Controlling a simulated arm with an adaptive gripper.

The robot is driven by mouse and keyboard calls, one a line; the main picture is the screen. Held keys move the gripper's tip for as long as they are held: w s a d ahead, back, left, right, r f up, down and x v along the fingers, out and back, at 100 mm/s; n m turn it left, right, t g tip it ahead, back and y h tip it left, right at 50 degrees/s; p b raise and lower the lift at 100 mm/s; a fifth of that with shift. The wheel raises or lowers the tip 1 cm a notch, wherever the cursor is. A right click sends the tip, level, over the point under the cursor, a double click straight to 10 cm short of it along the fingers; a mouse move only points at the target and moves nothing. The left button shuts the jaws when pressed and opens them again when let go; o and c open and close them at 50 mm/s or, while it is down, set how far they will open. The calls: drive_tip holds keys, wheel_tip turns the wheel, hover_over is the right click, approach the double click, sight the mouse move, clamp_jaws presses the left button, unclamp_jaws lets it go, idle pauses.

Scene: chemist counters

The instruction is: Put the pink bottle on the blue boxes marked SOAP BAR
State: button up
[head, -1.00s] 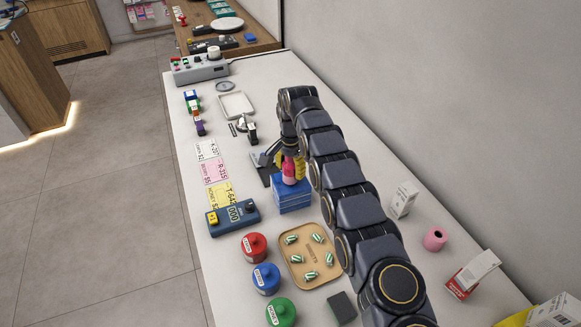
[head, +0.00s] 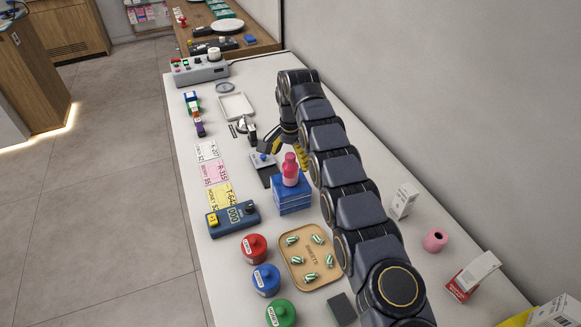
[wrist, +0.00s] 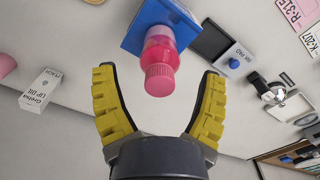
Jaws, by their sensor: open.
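The pink bottle (head: 290,170) stands upright on top of the stacked blue boxes (head: 292,197) on the white counter. In the wrist view the bottle (wrist: 160,62) shows cap towards the camera, with the blue boxes (wrist: 150,20) behind it. My gripper (head: 288,148) is behind and above the bottle in the head view. In the wrist view my gripper (wrist: 160,95) has its yellow fingers spread wide, with clear gaps on both sides of the bottle. It touches nothing that I can see. The lettering on the boxes cannot be read here.
An ink pad (head: 262,162) lies just behind the boxes. A blue device (head: 233,218) is to their left. A tray of sweets (head: 311,258) and red (head: 254,247), blue and green jars are in front. A white carton (head: 403,200) stands at right.

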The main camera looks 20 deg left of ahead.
drive_tip(key=shift+r, duration=1.7)
